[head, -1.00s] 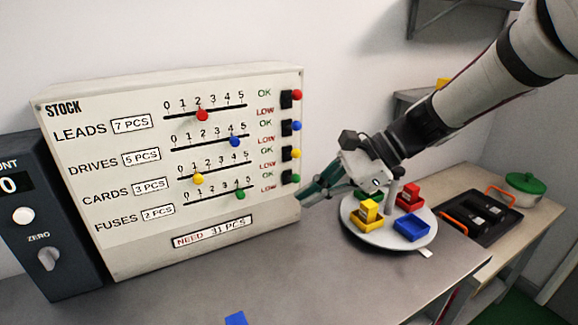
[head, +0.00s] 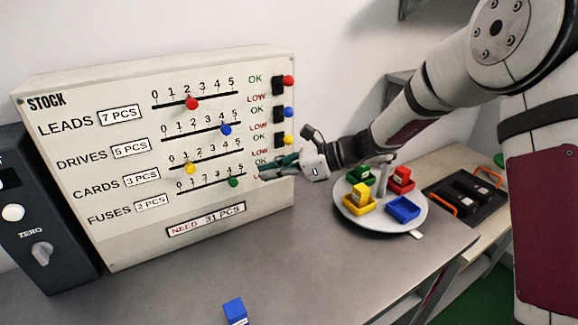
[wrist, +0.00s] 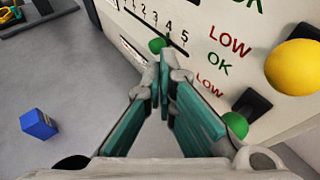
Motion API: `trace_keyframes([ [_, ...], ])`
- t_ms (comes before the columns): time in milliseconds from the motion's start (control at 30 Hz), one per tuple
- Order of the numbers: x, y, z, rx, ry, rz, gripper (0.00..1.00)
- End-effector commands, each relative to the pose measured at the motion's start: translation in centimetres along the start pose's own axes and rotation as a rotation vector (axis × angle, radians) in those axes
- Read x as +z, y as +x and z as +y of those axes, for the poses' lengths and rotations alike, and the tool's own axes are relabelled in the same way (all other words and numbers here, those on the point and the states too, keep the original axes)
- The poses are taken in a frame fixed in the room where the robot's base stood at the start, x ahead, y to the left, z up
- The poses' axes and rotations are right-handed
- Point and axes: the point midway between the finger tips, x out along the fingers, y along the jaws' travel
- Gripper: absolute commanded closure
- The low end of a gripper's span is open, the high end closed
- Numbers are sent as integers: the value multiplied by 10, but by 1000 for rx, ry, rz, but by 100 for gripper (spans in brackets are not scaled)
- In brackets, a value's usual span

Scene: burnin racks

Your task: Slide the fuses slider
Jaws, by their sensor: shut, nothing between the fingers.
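The stock board (head: 130,235) stands upright on the bench with labelled slider rows. The fuses slider is a green knob (head: 233,182) on the bottom track, near the 4 mark. In the wrist view the green knob (wrist: 157,45) shows just beyond my fingertips. My gripper (head: 264,175) is shut and empty, just right of the knob and in front of the board. In the wrist view my gripper (wrist: 164,58) has its teal fingers together, pointing at the track. I cannot tell whether the tips touch the knob.
Red (head: 192,103), blue (head: 225,130) and yellow (head: 190,168) slider knobs sit above. Toggle switches line the board's right edge, with a yellow ball (wrist: 294,67) close in the wrist view. A round tray (head: 374,224) holds coloured bins. A blue block (head: 235,311) lies on the bench.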

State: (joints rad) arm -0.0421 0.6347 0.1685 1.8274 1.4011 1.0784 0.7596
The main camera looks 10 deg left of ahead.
Motion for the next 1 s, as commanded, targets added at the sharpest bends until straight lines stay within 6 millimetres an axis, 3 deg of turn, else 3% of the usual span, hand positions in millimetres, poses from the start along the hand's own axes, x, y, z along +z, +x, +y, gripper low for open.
trace_keyframes([
  [100, 0, 23, 2, 4, 0, 0, 100],
  [300, 0, 47, 1, 1, -1, 1, 100],
  [800, 0, 57, 0, 0, -2, 1, 100],
  [1000, 7, 71, 14, 2, -1, -1, 100],
])
